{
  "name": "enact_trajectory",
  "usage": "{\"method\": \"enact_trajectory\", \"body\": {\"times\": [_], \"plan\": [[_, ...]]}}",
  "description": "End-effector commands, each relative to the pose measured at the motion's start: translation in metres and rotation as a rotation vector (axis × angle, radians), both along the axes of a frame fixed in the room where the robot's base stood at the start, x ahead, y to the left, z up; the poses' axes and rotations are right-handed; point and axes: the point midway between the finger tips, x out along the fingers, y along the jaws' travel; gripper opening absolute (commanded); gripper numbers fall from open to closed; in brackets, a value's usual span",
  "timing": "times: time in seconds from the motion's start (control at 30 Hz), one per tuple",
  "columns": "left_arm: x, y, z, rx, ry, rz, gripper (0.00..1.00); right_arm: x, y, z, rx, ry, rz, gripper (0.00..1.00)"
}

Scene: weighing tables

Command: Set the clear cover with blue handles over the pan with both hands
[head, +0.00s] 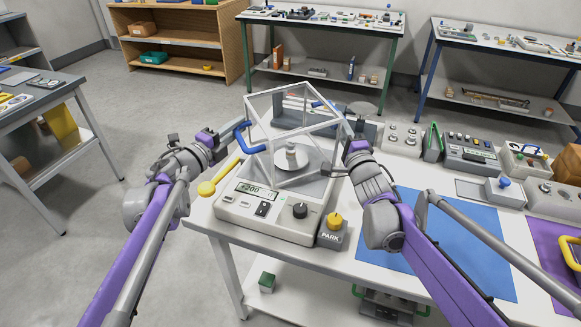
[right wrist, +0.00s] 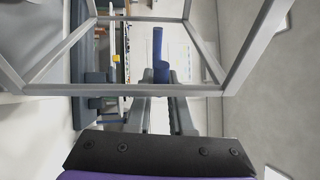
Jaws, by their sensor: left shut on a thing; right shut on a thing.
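The clear cover (head: 305,131) is a grey-framed box with blue handles on two sides. It is tilted and stands around or just above the round pan (head: 313,166) of the balance (head: 270,222); I cannot tell whether its lower edge touches. A metal weight (head: 291,155) stands on the pan, seen through the cover. My left gripper (head: 235,137) is shut on the left blue handle (head: 243,140). My right gripper (head: 343,133) is shut at the right handle (head: 322,104), partly hidden behind the frame. The right wrist view shows this blue handle (right wrist: 160,55) between the fingers.
The display (head: 253,190) seems to read +200. A yellow-knobbed PARK block (head: 332,228) adjoins the balance at the right. A blue mat (head: 440,250) lies right of it, mostly bare. Control boxes (head: 403,137) line the table's back.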

Motion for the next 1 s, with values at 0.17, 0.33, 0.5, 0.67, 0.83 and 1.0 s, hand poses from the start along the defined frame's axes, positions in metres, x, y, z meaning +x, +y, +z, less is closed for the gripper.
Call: {"method": "enact_trajectory", "body": {"times": [0.17,0.33,0.5,0.67,0.83,1.0], "plan": [[0.001,0.002,-0.005,0.002,0.002,0.003,0.42,0.001,-0.001,-0.004,0.000,0.000,-0.002,0.40],[0.001,0.001,-0.004,0.001,0.002,0.002,0.52,0.001,-0.001,-0.003,0.000,0.000,-0.001,0.50],[0.001,0.001,-0.004,0.001,0.001,0.001,0.52,0.001,0.000,-0.003,0.000,0.000,0.000,0.50],[-0.006,0.006,-0.004,0.001,0.001,0.003,0.52,0.000,0.000,-0.003,0.000,0.000,0.000,0.50],[-0.030,0.024,-0.004,0.002,0.001,0.005,0.52,0.001,0.000,-0.004,0.000,0.000,0.000,0.50],[-0.061,0.045,-0.004,0.001,0.001,0.005,0.52,0.001,0.000,-0.004,0.000,0.001,0.000,0.50]]}}
